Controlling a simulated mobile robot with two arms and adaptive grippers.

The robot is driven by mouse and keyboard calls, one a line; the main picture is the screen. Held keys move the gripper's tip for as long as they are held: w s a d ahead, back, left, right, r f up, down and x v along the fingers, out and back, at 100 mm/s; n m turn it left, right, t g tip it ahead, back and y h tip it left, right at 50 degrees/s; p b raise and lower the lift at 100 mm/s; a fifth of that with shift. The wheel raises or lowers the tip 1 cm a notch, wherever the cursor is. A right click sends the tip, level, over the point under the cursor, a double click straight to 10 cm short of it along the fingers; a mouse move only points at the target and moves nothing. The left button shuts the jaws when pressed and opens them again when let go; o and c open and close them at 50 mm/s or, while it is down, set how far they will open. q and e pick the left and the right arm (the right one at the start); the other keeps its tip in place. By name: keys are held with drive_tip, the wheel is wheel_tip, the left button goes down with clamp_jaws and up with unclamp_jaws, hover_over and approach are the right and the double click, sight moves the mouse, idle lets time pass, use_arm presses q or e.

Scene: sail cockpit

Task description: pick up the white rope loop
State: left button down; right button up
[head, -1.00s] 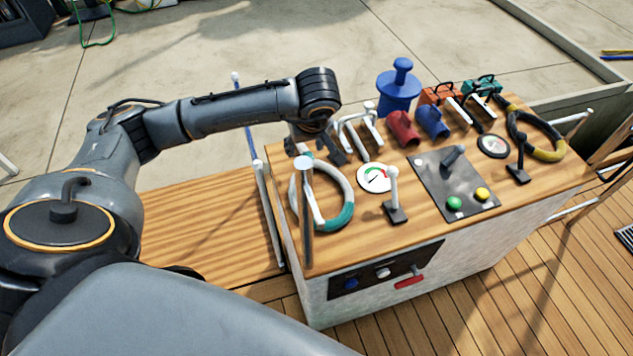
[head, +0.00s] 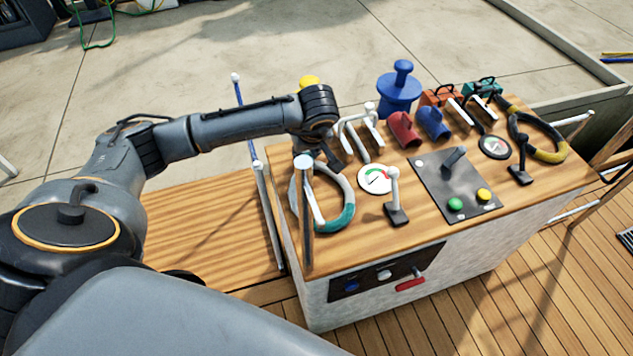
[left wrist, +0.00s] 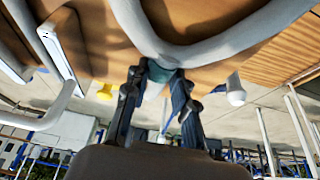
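The white rope loop (head: 345,183) with teal sections lies on the left end of the wooden console top (head: 375,226). A metal post stands in front of its left part in the head view. My left gripper (head: 322,158) is at the far side of the loop, pointing down. In the left wrist view the loop (left wrist: 222,50) curves close in front of the gripper (left wrist: 158,76). The fingers are apart, with a teal section of the loop between or just beyond their tips; firm contact cannot be told. My right gripper is out of view.
Right of the loop are a round gauge (head: 376,179), a white-handled lever (head: 394,198) and a dark panel (head: 455,185). White handles (head: 362,135) stand close to the gripper. A black-and-yellow loop (head: 545,155) lies far right. A wooden bench (head: 205,218) is at left.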

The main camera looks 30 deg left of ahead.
use_arm(q)
drive_tip(key=shift+r, duration=0.35)
wheel_tip(320, 180, up, 9)
drive_tip(key=p, duration=0.1)
drive_tip(key=shift+r, duration=0.2)
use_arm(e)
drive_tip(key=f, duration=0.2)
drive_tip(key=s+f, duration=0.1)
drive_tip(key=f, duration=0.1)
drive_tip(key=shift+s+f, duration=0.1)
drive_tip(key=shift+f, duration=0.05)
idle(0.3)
